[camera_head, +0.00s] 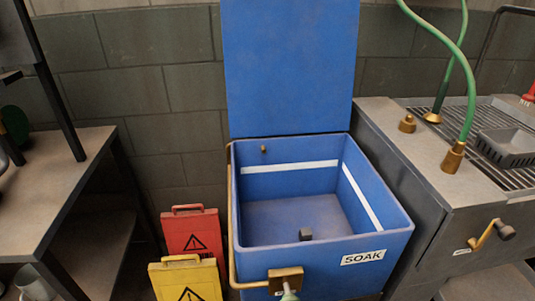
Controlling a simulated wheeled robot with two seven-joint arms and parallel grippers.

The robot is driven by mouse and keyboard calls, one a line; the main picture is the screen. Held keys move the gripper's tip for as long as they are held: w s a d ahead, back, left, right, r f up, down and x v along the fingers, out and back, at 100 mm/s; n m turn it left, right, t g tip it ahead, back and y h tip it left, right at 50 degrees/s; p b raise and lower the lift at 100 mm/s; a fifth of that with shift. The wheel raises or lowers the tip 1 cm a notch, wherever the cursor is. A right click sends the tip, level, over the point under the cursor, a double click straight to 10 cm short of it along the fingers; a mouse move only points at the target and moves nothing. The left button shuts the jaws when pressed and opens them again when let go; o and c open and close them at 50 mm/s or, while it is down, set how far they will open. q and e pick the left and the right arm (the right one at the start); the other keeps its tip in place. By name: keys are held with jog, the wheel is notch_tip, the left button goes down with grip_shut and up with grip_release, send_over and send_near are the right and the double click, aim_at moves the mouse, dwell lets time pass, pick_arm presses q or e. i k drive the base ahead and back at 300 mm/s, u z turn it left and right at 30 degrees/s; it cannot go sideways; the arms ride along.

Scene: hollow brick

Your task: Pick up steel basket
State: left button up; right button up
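A dark grey, shallow basket-like container (507,147) sits on the slatted rack (478,112) at the right edge, partly cut off by the frame. It looks like the steel basket, but I cannot tell its material for sure. Neither of my grippers is in view.
A blue tank (290,258) marked SOAK stands open in the middle, its lid (290,65) upright; a small dark block (305,234) shows inside. Green hoses (471,95) rise from the grey bench (400,150). Red (190,232) and yellow (186,278) warning signs stand left, beside a table (60,165).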

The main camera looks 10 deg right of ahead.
aim_at(509, 148)
jog(key=z, duration=3.5)
jog(key=i, duration=0.95)
jog(key=u, duration=2)
